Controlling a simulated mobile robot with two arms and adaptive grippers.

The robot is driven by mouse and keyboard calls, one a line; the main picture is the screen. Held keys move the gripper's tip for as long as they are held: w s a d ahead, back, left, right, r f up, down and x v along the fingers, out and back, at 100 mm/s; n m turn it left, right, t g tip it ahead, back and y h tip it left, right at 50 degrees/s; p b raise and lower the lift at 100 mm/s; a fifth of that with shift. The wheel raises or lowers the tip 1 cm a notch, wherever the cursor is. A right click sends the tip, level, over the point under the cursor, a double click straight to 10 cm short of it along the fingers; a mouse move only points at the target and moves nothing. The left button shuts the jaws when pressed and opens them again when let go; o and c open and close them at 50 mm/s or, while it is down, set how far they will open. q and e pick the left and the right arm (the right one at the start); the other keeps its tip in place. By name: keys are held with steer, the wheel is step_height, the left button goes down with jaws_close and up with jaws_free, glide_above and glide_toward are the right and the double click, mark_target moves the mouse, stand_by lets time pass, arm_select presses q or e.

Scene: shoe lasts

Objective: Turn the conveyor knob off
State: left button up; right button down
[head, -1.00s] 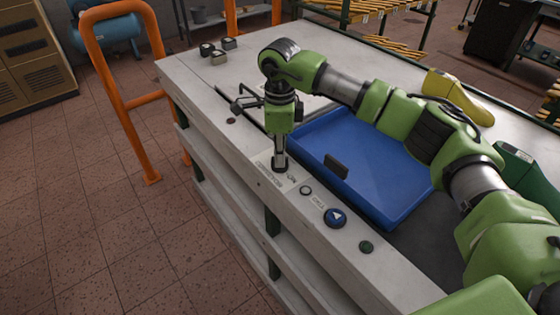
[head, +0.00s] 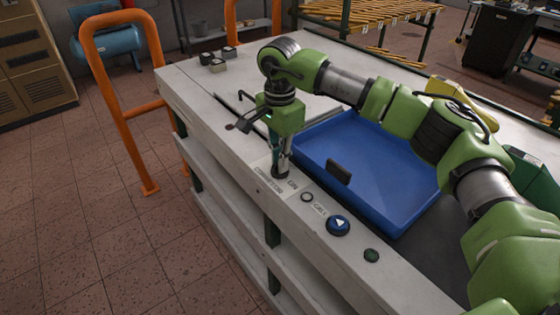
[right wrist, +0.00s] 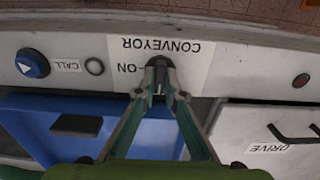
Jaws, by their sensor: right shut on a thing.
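The conveyor knob (right wrist: 159,62) is small and black. It sits on the white CONVEYOR label (right wrist: 190,50) with ON printed beside it; the label also shows in the head view (head: 266,184). My right gripper (head: 281,171) points straight down at the knob. In the right wrist view its two fingers (right wrist: 158,92) come together on the knob, which is partly hidden between the tips. Which way the knob points is hard to tell. My left gripper is in neither view.
A blue CALL button (head: 338,223), a small ring button (head: 307,197) and a green button (head: 371,255) line the bench edge. A blue tray (head: 385,205) lies just behind. A DRIVE drawer handle (right wrist: 290,135) and a red light (right wrist: 300,80) are nearby.

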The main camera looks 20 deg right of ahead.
stand_by(0.5)
steer(key=c, duration=2.1)
jaws_free()
steer(key=shift+c, duration=0.2)
step_height(320, 180, up, 12)
